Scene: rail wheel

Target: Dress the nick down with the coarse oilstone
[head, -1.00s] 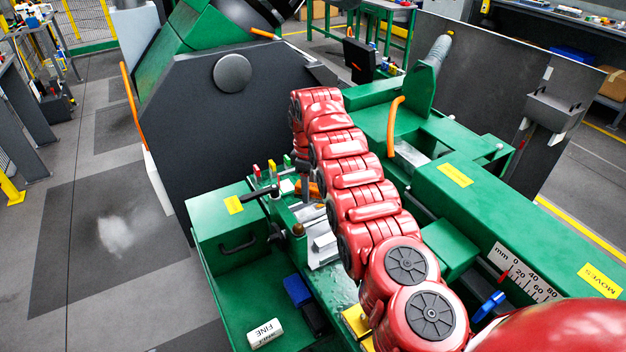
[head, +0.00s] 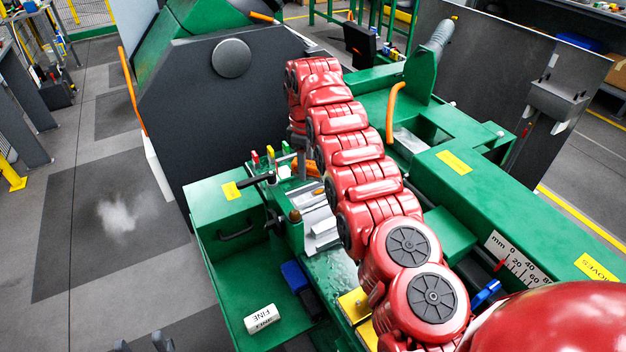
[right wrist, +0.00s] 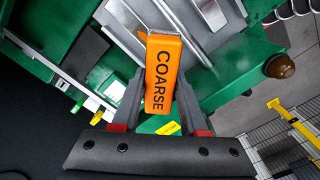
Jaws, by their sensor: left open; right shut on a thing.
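The orange coarse oilstone (right wrist: 163,75), marked COARSE, stands between the two dark fingers of my right gripper (right wrist: 160,88) in the right wrist view. The right gripper is shut on it. In the head view my red right arm hides most of this gripper and stone, above the green machine bed. My left gripper (head: 142,345) shows only its fingertips at the bottom left edge of the head view, apart and empty. The white fine oilstone (head: 262,319), marked FINE, lies on the green tray (head: 228,285). I cannot make out the nick.
A dark blue object (head: 296,277) lies near the fine stone. A large dark machine plate (head: 225,120) rises behind the bed, with an orange handle (head: 391,112) to its right. Small coloured pieces (head: 270,155) stand near my right gripper. Floor at left is open.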

